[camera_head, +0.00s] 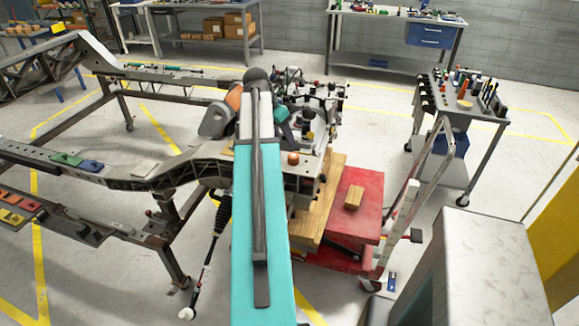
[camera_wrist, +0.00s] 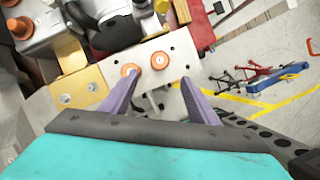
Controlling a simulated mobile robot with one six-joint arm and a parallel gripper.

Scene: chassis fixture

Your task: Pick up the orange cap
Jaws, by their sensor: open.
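Two orange caps show in the wrist view, standing on a light metal plate (camera_wrist: 177,45). The left orange cap (camera_wrist: 130,69) is close to the tip of my left finger, and the right orange cap (camera_wrist: 160,60) appears beyond the gap between the fingers. My gripper (camera_wrist: 160,78) is open with two purple fingers and nothing between them. I cannot tell whether a finger touches the left cap. In the head view one orange cap (camera_head: 293,158) shows on the fixture, just right of my teal arm. My gripper's fingers are hidden there.
A dark rounded part (camera_wrist: 110,28) and a tan block (camera_wrist: 80,88) crowd the caps. A red cart (camera_head: 357,215) carrying a small wooden block stands right of the fixture. The chassis frame (camera_head: 150,180) lies left. A tool trolley (camera_head: 468,108) stands farther right, with open floor between.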

